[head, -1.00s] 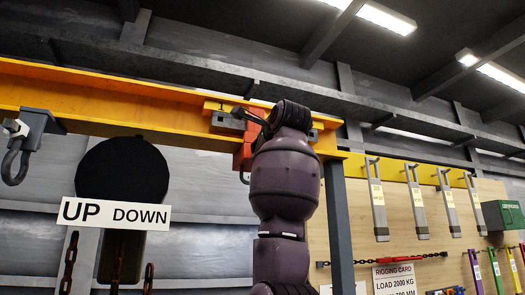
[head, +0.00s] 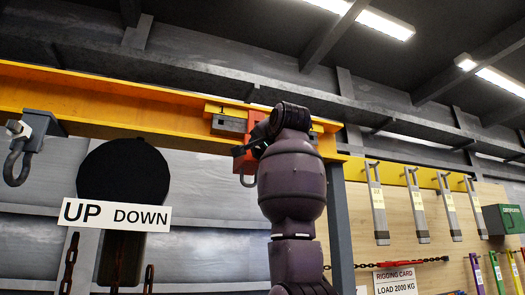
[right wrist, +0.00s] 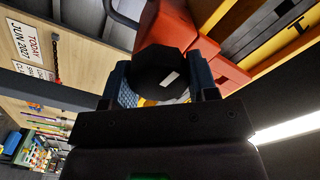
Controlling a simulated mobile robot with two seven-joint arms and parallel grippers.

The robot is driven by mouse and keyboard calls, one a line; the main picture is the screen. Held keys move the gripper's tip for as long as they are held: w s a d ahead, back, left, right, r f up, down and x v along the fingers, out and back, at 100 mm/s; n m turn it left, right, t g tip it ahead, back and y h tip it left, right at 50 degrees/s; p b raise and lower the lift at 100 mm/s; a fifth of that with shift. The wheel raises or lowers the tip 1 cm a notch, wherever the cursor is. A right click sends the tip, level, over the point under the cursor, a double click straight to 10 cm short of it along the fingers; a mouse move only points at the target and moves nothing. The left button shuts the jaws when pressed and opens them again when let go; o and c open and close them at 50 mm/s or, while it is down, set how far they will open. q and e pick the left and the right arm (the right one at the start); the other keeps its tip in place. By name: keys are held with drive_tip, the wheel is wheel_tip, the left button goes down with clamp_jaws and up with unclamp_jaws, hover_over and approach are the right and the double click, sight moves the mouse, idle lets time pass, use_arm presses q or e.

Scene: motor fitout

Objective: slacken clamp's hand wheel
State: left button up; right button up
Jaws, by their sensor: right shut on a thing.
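A red clamp (head: 243,163) hangs on the yellow beam (head: 150,112), with a grey hook or shackle below it. My right arm hides part of it in the head view. In the right wrist view the red clamp body (right wrist: 170,27) is close behind a black faceted hand wheel (right wrist: 160,70) with a pale mark on its face. My right gripper (right wrist: 160,82) has its blue-padded fingers on either side of this wheel, shut on it. In the head view the right gripper (head: 250,150) is small, dark and partly hidden by my wrist. My left gripper is not in view.
A grey clamp with a shackle (head: 28,135) hangs on the beam at the left. An UP DOWN sign (head: 115,214) stands before a dark round shape. A grey post (head: 340,230) is right of my arm. Grey tools (head: 377,205) hang on the wooden board behind.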

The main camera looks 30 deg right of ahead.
drive_tip(key=n, duration=0.6)
drive_tip(key=shift+w+f, duration=0.1)
drive_tip(key=n, duration=0.4)
drive_tip(key=shift+a+n, duration=0.1)
drive_tip(key=shift+n, duration=0.2)
drive_tip(key=shift+n+p, duration=0.35)
drive_tip(key=shift+n, duration=0.65)
drive_tip(key=o, duration=0.9)
